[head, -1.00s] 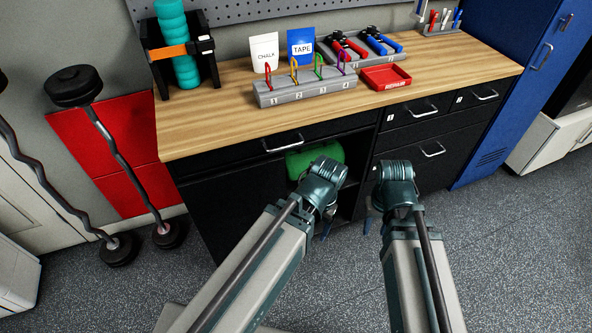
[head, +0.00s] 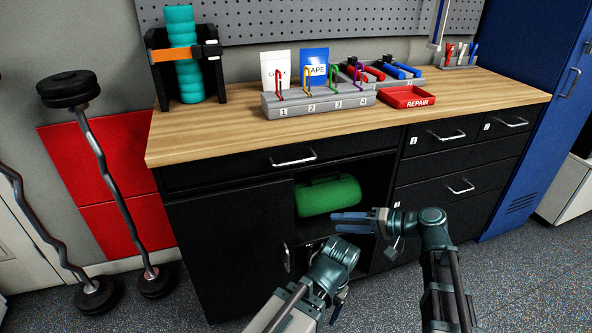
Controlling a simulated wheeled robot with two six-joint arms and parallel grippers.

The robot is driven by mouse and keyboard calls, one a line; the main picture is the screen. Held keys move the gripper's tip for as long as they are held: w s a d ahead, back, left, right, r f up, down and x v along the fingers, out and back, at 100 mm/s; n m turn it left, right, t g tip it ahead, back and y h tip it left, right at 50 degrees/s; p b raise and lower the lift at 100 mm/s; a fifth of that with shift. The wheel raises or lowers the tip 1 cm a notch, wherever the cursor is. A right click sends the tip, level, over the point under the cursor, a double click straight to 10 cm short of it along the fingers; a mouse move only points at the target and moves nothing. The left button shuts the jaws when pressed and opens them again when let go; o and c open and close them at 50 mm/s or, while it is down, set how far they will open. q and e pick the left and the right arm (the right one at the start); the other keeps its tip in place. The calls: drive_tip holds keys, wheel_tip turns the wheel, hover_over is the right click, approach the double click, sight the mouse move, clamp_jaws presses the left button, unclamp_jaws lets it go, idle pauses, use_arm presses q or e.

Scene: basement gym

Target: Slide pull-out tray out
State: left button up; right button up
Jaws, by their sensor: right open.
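The black workbench has a wide shallow front with a bar handle (head: 293,160) under the left part of its wooden top. This front (head: 225,174) looks like the pull-out tray and sits flush with the bench. My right gripper (head: 342,222) is open and empty, its blue fingers pointing left in front of the open bay, below and right of that handle and apart from it. My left gripper (head: 340,298) is low in front of the bench, below the bay. Its fingers are mostly hidden behind its own wrist, so its opening is unclear.
A green case (head: 328,196) lies in the open bay. A black door (head: 235,245) is left of it; drawers (head: 445,135) are right. The top holds a numbered rack (head: 318,102) and a red repair tray (head: 406,97). Curl bars (head: 115,190) stand at left, a blue locker (head: 525,120) at right.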

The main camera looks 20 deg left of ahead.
sight(296, 162)
drive_tip(key=w+a+r+t+y, duration=0.15)
drive_tip(key=w+r+y, duration=0.35)
drive_tip(key=r, duration=0.5)
drive_tip(key=shift+m, duration=0.4)
drive_tip(key=x, duration=0.4)
drive_tip(key=p+x, duration=0.1)
drive_tip(key=x, duration=0.8)
drive_tip(key=shift+s+a+r+p, duration=0.35)
drive_tip(key=shift+r+p, duration=0.05)
drive_tip(key=shift+r, duration=0.05)
clamp_jaws()
